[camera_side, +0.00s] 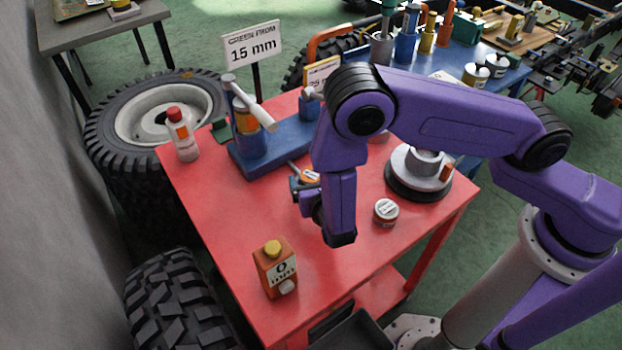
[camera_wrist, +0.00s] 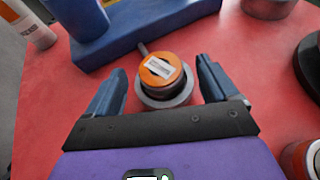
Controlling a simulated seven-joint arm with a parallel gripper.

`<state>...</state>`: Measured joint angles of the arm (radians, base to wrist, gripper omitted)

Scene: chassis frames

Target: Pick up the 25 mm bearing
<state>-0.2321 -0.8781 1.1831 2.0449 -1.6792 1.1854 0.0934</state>
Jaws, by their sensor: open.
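A grey metal ring (camera_wrist: 166,92) with an orange top and a white label (camera_wrist: 159,68) sits on the red table between my fingers in the wrist view. It looks like a bearing, but its label is too small to read. In the side view, the orange labelled part (camera_side: 310,176) shows just beyond my gripper, partly hidden by it. My gripper (camera_wrist: 162,76) is open, with one blue finger on each side of the ring and visible gaps between. My gripper also shows low over the table in the side view (camera_side: 299,186).
A blue block (camera_side: 275,148) with posts stands behind the ring; a thin rod lies between them. A sign reads "GREEN FROM 15 mm" (camera_side: 252,44).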

